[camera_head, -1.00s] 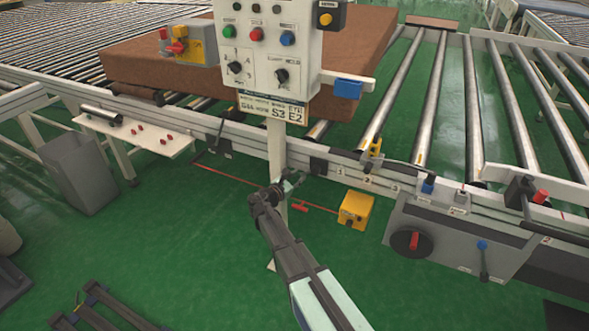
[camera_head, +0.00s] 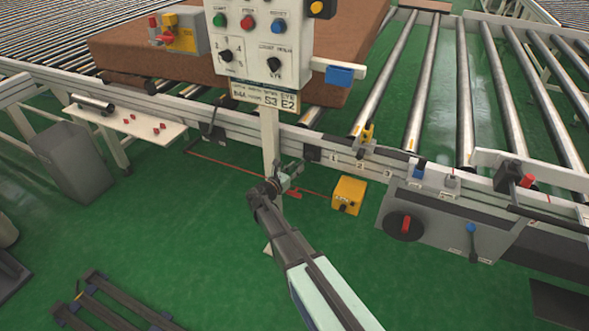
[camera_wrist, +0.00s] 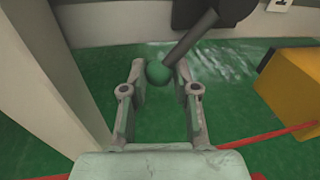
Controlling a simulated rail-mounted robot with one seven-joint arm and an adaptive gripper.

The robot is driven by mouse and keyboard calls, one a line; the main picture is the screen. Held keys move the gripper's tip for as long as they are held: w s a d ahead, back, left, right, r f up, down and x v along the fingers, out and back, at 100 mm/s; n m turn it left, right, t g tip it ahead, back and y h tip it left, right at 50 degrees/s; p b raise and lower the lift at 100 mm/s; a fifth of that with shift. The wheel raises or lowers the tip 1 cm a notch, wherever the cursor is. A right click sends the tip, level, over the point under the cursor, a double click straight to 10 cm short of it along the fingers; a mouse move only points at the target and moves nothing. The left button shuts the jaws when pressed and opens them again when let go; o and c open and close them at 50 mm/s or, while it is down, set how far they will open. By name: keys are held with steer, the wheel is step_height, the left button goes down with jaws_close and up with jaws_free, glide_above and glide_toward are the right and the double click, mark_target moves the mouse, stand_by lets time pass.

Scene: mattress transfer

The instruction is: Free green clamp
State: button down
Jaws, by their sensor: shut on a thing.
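The clamp's green ball knob (camera_wrist: 159,73) sits between my fingertips in the wrist view. It is on the end of a dark lever (camera_wrist: 194,38) that runs up and right to a dark body (camera_wrist: 225,8). My gripper (camera_wrist: 159,80) is shut on the green knob. In the head view my gripper (camera_head: 292,170) is low, just right of the white panel post and below the rail. A dark block (camera_head: 313,152) on the rail's face is up and right of it. The knob is too small to make out there.
The white post (camera_head: 269,140) carries the button panel (camera_head: 258,40), close beside my gripper. A yellow box (camera_head: 349,192) stands on the floor to the right, with red line near it. A brown mattress (camera_head: 180,85) lies on the rollers behind.

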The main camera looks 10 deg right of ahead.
steer(key=c, duration=0.9)
jaws_free()
steer(key=shift+r, duration=0.2)
steer(key=shift+f, duration=0.1)
steer(key=v, duration=1.2)
